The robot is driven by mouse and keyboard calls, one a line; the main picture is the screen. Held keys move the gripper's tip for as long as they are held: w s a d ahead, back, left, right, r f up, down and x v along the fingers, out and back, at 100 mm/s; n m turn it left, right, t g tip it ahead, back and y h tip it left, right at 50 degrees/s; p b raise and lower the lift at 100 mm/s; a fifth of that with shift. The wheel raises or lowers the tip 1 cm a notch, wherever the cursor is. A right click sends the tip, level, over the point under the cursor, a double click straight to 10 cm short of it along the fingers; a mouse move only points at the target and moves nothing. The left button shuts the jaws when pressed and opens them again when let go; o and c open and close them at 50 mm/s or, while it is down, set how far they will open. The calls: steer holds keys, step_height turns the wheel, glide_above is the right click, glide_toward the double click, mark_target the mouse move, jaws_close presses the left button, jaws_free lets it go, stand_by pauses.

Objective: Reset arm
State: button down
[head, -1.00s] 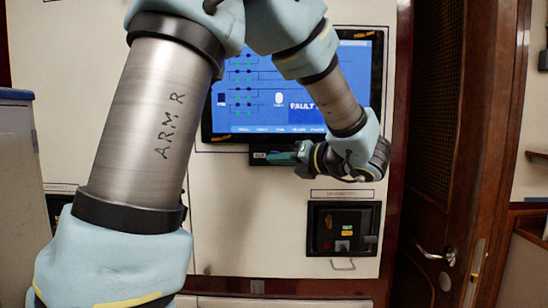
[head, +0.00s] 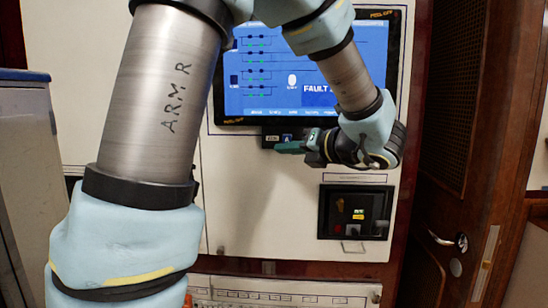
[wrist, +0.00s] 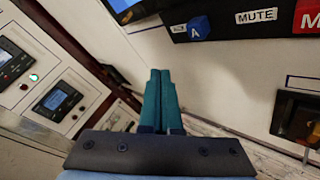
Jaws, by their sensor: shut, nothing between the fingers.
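My arm reaches across the head view, bent at the top of the picture. My gripper (head: 290,147) is in front of the white panel, just below the screen. Its teal fingers are shut and empty, pointing left. In the wrist view the two fingers (wrist: 159,100) lie together side by side. They hold nothing, and whether they touch the panel cannot be told.
A blue screen (head: 275,75) reading "FAULT" is above the gripper. A blue "A" button (wrist: 197,28) and a "MUTE" label (wrist: 257,16) are close by. A black breaker box (head: 354,212) is lower right. A wooden door (head: 455,150) stands at right.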

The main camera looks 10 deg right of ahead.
steer(key=s+a+f+n+g+h, duration=0.3)
steer(key=a+f+n, duration=0.2)
steer(key=f+n, duration=0.3)
steer(key=s+a+f+n+g+h+b, duration=0.1)
steer(key=s+a+f+n+g+h, duration=0.2)
steer(key=f+n, duration=0.5)
steer(key=s+a+f+n+g+h+b, duration=0.1)
steer(key=s+a+f+n+g+h, duration=0.2)
steer(key=a+f+n, duration=0.5)
steer(key=s+n+g, duration=0.1)
steer(key=n+g, duration=0.1)
steer(key=n, duration=0.8)
steer(key=shift+s+f+n, duration=0.3)
steer(key=shift+f+n, duration=0.1)
